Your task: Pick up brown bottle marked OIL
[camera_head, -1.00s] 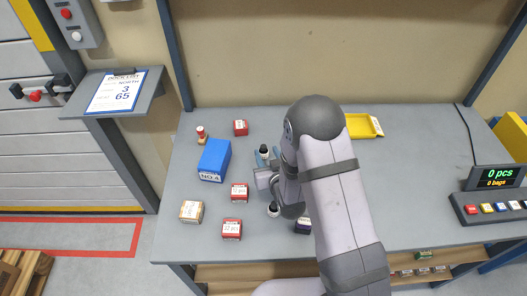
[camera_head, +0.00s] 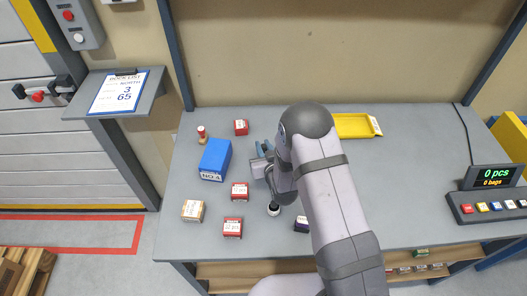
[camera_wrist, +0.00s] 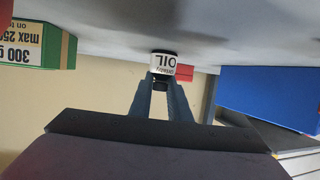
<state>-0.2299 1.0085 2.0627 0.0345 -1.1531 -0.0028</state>
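The bottle marked OIL (camera_wrist: 163,64) is in the wrist view, which shows the scene upside down, with the table at the top. Its white label faces the camera, and its dark neck end points towards my gripper (camera_wrist: 161,83). The two fingers reach to either side of that dark end. I cannot tell whether they press on it. In the head view my gripper (camera_head: 263,150) is low over the table, right of the blue box, and the bottle there is hidden by it. I cannot tell whether the bottle touches the table.
A blue NO.4 box (camera_head: 215,158) stands left of my gripper. Red boxes (camera_head: 239,191), a tan box (camera_head: 193,211), a dark-capped bottle (camera_head: 273,209) and a purple box (camera_head: 301,224) stand nearer the front. A yellow tray (camera_head: 352,126) lies behind my arm. The right-hand tabletop is mostly clear.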

